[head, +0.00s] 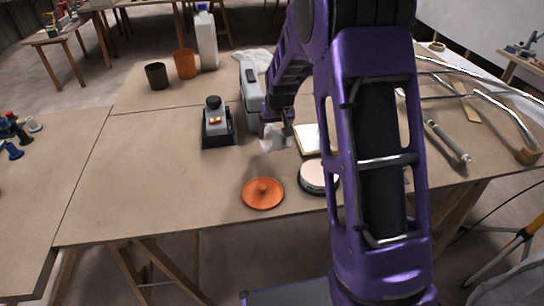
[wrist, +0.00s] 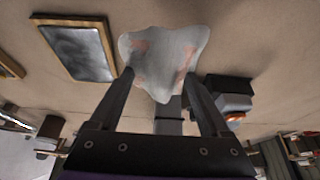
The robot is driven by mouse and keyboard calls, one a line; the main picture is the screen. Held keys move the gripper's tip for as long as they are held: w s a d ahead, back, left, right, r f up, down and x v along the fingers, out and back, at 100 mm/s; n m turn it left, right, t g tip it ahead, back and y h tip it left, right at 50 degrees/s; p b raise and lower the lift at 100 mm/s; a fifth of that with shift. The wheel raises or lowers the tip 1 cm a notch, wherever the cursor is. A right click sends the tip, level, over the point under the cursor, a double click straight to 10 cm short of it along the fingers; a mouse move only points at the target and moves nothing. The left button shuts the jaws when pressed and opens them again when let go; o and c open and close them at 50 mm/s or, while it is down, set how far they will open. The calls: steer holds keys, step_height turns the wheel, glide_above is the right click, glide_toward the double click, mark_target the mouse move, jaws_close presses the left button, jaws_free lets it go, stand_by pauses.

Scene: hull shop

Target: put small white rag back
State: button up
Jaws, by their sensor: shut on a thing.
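The small white rag (head: 271,140) hangs from my gripper (head: 279,127) over the middle of the workbench. In the wrist view the rag (wrist: 165,58) is white with faint pinkish stains, bunched between the two fingers of my gripper (wrist: 158,88), which is shut on it. The rag appears to be held above the bench top (head: 165,165); the exact gap is hard to tell. Another white cloth (head: 256,56) lies at the back of the bench, partly hidden by my arm.
Near the rag are a black-and-grey tool (head: 217,125), a grey case (head: 251,88), a framed tray (head: 308,140), a round tin (head: 314,176) and an orange lid (head: 262,195). Cups (head: 156,77) and a white bottle (head: 206,42) stand behind. The bench's front left is clear.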

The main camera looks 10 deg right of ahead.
mark_target(276, 139)
step_height(276, 139, down, 8)
steer(key=shift+r+b, duration=0.25)
steer(key=shift+b, duration=0.15)
steer(key=shift+f, duration=0.2)
steer(key=o, duration=1.1)
steer(key=shift+o, duration=0.2)
steer(key=shift+r, duration=0.1)
steer(key=shift+r, duration=0.25)
steer(key=p+v, duration=0.1)
steer(key=v, duration=1)
steer(key=shift+s+r, duration=0.1)
steer(key=shift+r, duration=0.3)
